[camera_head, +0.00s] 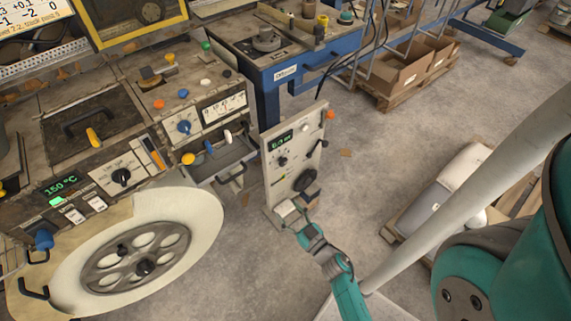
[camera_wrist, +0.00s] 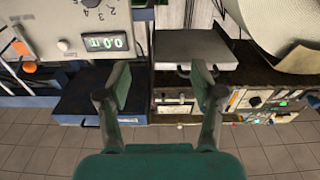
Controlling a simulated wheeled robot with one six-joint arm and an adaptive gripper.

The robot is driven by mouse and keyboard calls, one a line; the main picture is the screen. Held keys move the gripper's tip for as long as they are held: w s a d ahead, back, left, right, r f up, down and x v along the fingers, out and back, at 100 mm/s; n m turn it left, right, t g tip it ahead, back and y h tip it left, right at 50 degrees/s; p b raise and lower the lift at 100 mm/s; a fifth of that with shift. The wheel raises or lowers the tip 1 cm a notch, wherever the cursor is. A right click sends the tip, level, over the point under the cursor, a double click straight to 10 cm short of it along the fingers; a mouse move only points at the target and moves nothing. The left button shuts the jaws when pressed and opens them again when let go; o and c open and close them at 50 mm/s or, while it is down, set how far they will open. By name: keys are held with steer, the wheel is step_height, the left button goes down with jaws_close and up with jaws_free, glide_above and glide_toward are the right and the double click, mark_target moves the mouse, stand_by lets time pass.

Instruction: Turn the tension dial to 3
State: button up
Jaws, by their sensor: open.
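An upright grey control panel (camera_head: 291,190) stands in the middle of the head view. The wrist view shows the panel upside down at upper left. There the dial (camera_wrist: 91,3) is cut by the top edge, with numbers around it including 2, 3 and 4; its pointer is unclear. The display (camera_wrist: 105,42) seems to read 0.0. No label names the tension dial. My gripper (camera_wrist: 162,88) is open and empty, apart from the dial; in the head view it is near the panel's lower front.
Left stands a worn machine with a large white roll (camera_head: 205,215), a blue knob (camera_head: 183,127) and an open drawer (camera_head: 220,158). An orange button (camera_head: 331,114) sits on the panel's upper right. Behind is a blue workbench (camera_head: 320,64).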

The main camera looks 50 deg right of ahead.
glide_toward(284, 163)
steer(key=s, duration=0.1)
steer(key=shift+g, duration=0.3)
steer(key=x, duration=1)
steer(key=shift+w+r, duration=0.2)
steer(key=c, duration=1.1)
